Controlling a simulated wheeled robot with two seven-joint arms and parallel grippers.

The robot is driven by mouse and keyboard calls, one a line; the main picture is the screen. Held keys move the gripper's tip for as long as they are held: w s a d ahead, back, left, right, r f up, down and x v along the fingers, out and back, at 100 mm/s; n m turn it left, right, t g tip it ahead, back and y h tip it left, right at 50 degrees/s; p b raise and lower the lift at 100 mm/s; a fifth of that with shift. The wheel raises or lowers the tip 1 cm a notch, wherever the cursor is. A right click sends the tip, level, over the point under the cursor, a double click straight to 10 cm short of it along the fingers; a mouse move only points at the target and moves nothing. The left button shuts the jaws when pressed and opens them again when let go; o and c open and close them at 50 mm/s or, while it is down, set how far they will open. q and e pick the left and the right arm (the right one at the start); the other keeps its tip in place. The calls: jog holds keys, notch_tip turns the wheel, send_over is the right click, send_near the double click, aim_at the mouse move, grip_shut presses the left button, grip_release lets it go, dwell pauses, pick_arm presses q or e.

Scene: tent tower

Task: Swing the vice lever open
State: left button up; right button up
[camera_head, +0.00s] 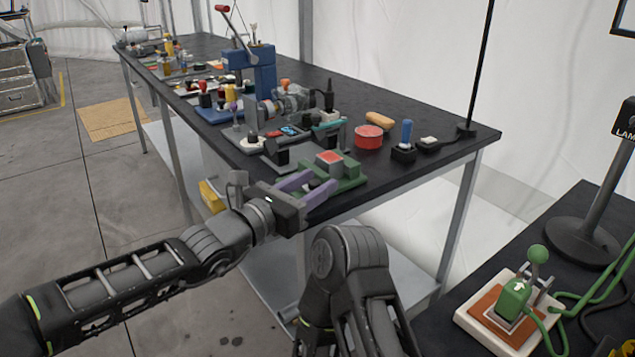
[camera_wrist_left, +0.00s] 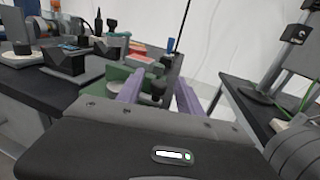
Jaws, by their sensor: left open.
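The green vice (camera_head: 347,184) sits at the near corner of the long dark workbench, with a red block (camera_head: 330,158) at its top. In the left wrist view the vice's green body (camera_wrist_left: 118,74) lies beyond and left of the fingers. A grey rounded part of it (camera_wrist_left: 155,87) shows between them; I cannot tell whether this is the lever. My left gripper (camera_head: 318,181) is open, its two purple fingers reaching to the vice's near side. They also show in the left wrist view (camera_wrist_left: 160,80). Contact is unclear. My right gripper is out of view.
A red round tin (camera_head: 368,137), a blue-handled item (camera_head: 405,140) and a blue press (camera_head: 263,73) stand on the workbench (camera_head: 440,158). A second table at right holds a green lever device (camera_head: 515,297) and a lamp stand (camera_head: 580,240).

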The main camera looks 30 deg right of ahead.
pick_arm(q)
jog(key=v, duration=0.6)
jog(key=shift+s+a, duration=0.15)
jog(key=shift+a, duration=0.2)
jog(key=shift+r, duration=0.1)
